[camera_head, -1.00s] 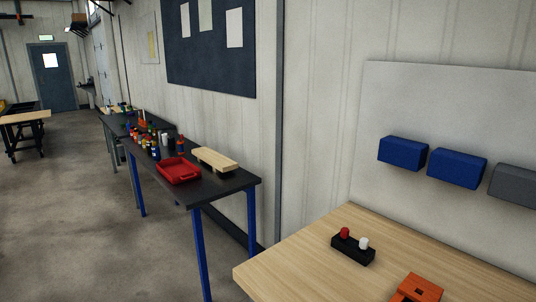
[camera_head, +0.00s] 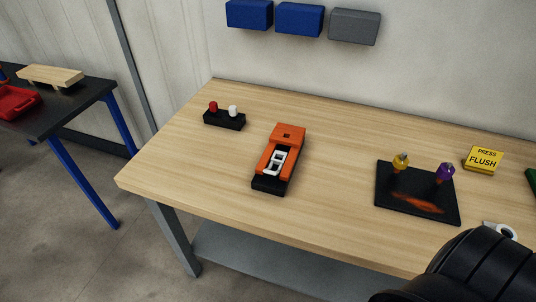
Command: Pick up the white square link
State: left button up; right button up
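A white square link (camera_head: 277,162) sits in the front half of an orange fixture (camera_head: 289,139) with a black front end. The fixture stands on the light wooden workbench (camera_head: 190,160), left of the bench's middle. The link looks like an open white frame, tilted in the fixture; its exact seating is too small to tell. Neither gripper shows in the head view.
A black block (camera_head: 225,120) with red and white knobs stands left of the fixture. A dark mat (camera_head: 415,205) with yellow and purple items lies to the right. A yellow PRESS FLUSH block (camera_head: 483,159) stands behind it. A black rounded shape (camera_head: 480,265) covers the lower right corner.

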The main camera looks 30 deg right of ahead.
aim_at(283, 155)
jog(key=z, duration=0.75)
jog(key=i+j+z, duration=0.2)
jog(key=j+z, duration=0.3)
jog(key=i+j+z, duration=0.1)
jog(key=j+z, duration=0.85)
jog(key=j, duration=0.15)
